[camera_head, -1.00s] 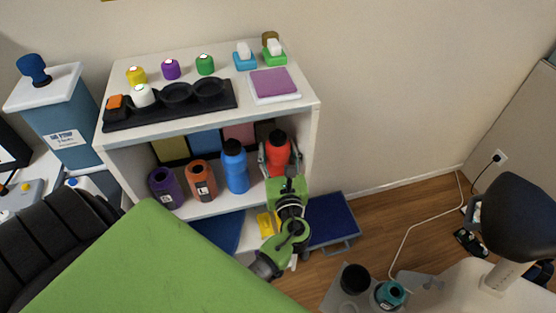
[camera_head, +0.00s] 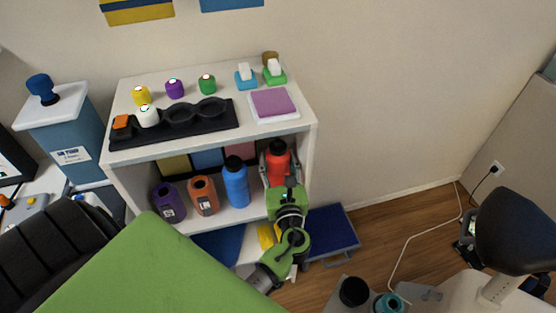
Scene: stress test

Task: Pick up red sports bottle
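The red sports bottle (camera_head: 279,169), with a black cap, stands upright at the right end of the shelf compartment. My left gripper (camera_head: 280,174) reaches in from the front, with one finger on each side of the bottle. I cannot tell whether the fingers press on it or leave a small gap. The gripper and wrist hide the bottle's lower part, so I cannot see whether its base touches the shelf. My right gripper does not show clearly anywhere.
A blue bottle (camera_head: 236,186) stands just left, then an orange bottle (camera_head: 203,195) and a purple bottle (camera_head: 169,203). The white shelf top (camera_head: 190,73) above carries jars and a black tray (camera_head: 172,127). A blue platform (camera_head: 333,228) is on the floor to the right.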

